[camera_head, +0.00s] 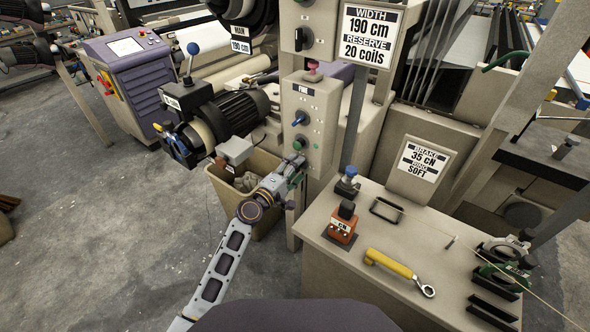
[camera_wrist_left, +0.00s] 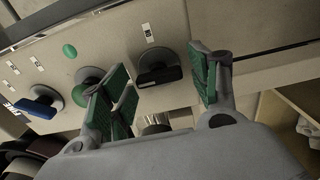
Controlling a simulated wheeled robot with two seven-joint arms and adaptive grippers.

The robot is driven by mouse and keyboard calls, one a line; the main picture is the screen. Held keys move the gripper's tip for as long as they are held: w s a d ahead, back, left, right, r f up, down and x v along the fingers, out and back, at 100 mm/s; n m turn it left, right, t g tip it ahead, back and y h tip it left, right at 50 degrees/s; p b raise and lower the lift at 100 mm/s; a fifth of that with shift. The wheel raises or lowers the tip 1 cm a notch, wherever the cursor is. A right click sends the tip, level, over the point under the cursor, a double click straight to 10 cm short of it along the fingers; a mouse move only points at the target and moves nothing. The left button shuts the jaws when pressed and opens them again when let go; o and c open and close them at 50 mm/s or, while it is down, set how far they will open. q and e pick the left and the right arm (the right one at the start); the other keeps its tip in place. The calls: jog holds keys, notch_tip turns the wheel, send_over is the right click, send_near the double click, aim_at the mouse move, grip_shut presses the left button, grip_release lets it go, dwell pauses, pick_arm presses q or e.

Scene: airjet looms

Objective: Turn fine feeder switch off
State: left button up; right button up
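A light control post (camera_head: 320,105) carries a panel whose small label seems to read FINE. A blue knob (camera_head: 299,118) and a green knob (camera_head: 300,143) sit on it one above the other. In the left wrist view the blue knob (camera_wrist_left: 40,106) and green knob (camera_wrist_left: 88,84) are left of a black switch (camera_wrist_left: 158,68) with a small white label. My left gripper (camera_head: 292,172) is in front of the panel's lower part and hides the black switch in the head view. In the wrist view the left gripper (camera_wrist_left: 158,72) is open, its green-padded fingers apart on either side of the black switch.
A feeder with a black motor (camera_head: 240,112) is left of the post, above a bin (camera_head: 232,196). A table (camera_head: 335,255) at right holds a yellow-handled wrench (camera_head: 392,264) and an orange block (camera_head: 342,227). Floor (camera_head: 110,240) at left is clear.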

pick_arm(q)
jog(key=v, duration=1.2)
dwell(0.7)
dwell(0.5)
